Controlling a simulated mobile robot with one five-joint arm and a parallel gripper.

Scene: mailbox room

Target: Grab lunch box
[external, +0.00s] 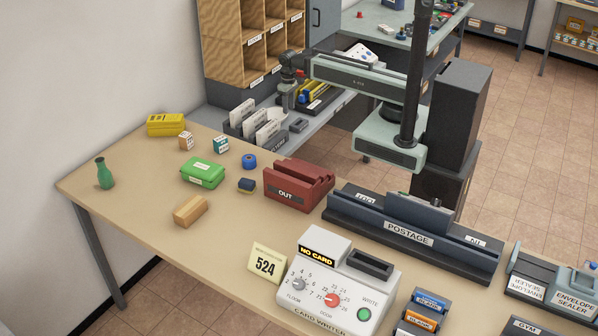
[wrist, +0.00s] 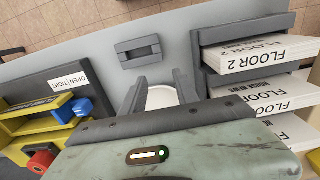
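A green box (external: 203,173) with a lid and a small pale label sits on the tan table, left of the middle. A yellow box (external: 166,124) with dark marks lies behind it near the table's back left edge. I cannot tell for sure which is the lunch box; neither shows in the wrist view. My gripper (external: 287,108) hangs over the grey shelf behind the table, right of both boxes and apart from them.
A red OUT tray (external: 298,186) stands right of the green box. Two small cubes, a blue roll (external: 249,161), a wooden block (external: 190,211) and a green bottle (external: 104,173) surround it. White FLOOR card racks (external: 258,126) stand close to my gripper. The table's left front is clear.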

